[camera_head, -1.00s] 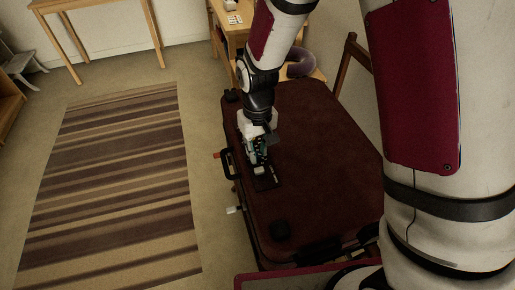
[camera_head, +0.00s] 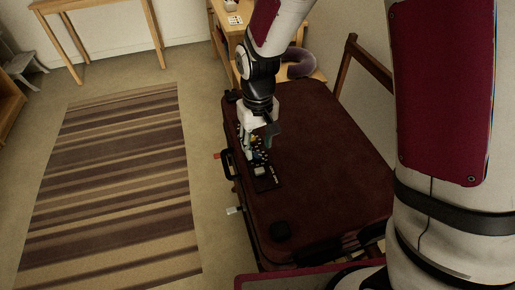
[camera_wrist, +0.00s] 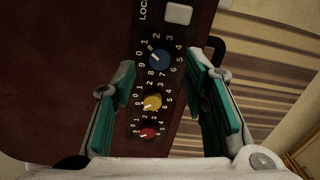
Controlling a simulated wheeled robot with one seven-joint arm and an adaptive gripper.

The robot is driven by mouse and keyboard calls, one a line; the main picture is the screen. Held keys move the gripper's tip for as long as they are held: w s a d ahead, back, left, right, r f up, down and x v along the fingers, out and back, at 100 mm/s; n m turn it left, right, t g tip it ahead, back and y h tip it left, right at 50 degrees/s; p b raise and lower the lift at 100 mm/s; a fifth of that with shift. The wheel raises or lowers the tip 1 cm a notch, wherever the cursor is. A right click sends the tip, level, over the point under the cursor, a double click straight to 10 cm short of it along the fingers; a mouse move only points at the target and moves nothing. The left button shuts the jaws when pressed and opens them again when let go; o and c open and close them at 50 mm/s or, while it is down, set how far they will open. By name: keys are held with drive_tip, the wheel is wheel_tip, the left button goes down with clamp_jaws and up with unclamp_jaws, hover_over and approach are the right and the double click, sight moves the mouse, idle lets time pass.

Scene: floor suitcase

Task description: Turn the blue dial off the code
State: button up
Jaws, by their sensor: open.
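The blue dial (camera_wrist: 159,60) sits on the dark lock panel (camera_wrist: 167,88) in the wrist view. Its pale mark points to the upper left, roughly toward the 1. A yellow dial (camera_wrist: 153,101) and a red dial (camera_wrist: 147,132) lie below it in a row. My gripper (camera_wrist: 165,78) is open, with one teal-padded finger on each side of the panel. The blue dial lies between and slightly beyond the fingertips, and nothing is held. In the head view my gripper (camera_head: 258,150) is over the far part of the lock panel (camera_head: 267,183) and hides part of the dials.
The dark red suitcase (camera_head: 325,140) lies flat, with a handle (camera_head: 228,165) on its left side. A pale button (camera_wrist: 178,13) is above the blue dial. A striped rug (camera_head: 115,190) lies on the floor to the left. A wooden table stands behind the suitcase.

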sight(259, 155)
wheel_tip(259, 155, up, 9)
idle(0.3)
idle(0.4)
drive_tip(key=s+d+r+m+t+p, duration=0.1)
drive_tip(key=s+d+r+p, duration=0.2)
drive_tip(key=s+d+r, duration=0.4)
drive_tip(key=s+d+r+m+t+p, duration=0.15)
drive_tip(key=s+r, duration=0.25)
drive_tip(key=r, duration=0.5)
drive_tip(key=s+d+r+m+t+p, duration=0.1)
drive_tip(key=s+d+r+p, duration=0.1)
drive_tip(key=s, duration=0.5)
drive_tip(key=s+d+r+p, duration=0.3)
drive_tip(key=s+d+r, duration=0.1)
drive_tip(key=s, duration=0.3)
drive_tip(key=shift+s+d+r+m+t, duration=0.25)
drive_tip(key=shift+d+r+m+t, duration=0.1)
drive_tip(key=shift+r, duration=0.35)
